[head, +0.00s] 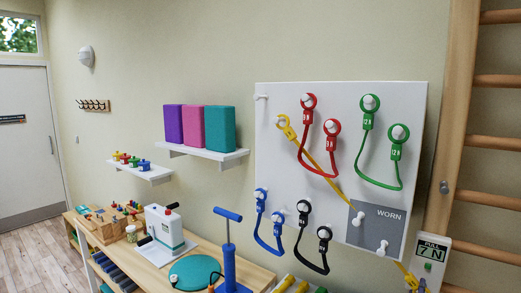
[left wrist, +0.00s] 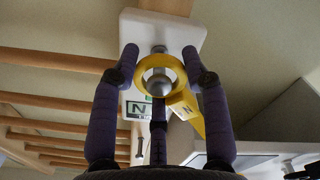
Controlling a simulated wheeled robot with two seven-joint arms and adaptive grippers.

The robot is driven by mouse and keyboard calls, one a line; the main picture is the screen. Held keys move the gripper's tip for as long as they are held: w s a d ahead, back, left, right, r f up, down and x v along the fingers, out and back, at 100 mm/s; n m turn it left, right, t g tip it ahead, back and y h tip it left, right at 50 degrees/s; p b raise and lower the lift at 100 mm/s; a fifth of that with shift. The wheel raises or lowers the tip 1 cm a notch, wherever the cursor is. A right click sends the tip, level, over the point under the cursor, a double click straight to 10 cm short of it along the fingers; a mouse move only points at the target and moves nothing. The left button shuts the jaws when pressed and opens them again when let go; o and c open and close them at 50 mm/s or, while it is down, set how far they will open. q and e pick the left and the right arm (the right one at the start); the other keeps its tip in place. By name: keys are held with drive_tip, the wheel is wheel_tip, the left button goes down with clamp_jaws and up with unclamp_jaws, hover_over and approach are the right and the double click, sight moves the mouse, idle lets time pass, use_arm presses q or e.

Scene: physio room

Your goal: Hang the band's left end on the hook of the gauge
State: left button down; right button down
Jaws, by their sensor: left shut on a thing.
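The yellow band (head: 320,165) runs from an upper-left ring end (head: 284,121) on the white board down right across it, to a lower end (head: 411,281) at the gauge (head: 431,258), which reads 7 N. The gauge's ball-ended metal hook (left wrist: 158,86) shows through the ring's opening. I cannot tell how deep the ring sits on it. The yellow strap (left wrist: 192,118) leads down right. My right gripper is in neither view.
Red, green, blue and black bands hang on the white board (head: 272,150), which has a grey WORN patch (head: 385,212). Wooden wall bars (head: 497,142) stand right of the gauge. A bench with a blue T-handled device (head: 228,245) and other items stands below left.

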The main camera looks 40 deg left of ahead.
use_arm(q)
drive_tip(key=shift+w+d+f, duration=0.1)
drive_tip(key=shift+w+f, duration=0.1)
drive_tip(key=shift+w, duration=0.2)
drive_tip(key=shift+a+r, duration=0.25)
drive_tip(key=shift+r, duration=0.05)
idle(0.5)
drive_tip(key=c, duration=0.6)
unclamp_jaws()
drive_tip(key=shift+o, duration=0.2)
drive_tip(key=shift+r, duration=0.1)
drive_tip(key=shift+o, duration=0.9)
drive_tip(key=s+b, duration=0.1)
drive_tip(key=s, duration=0.7)
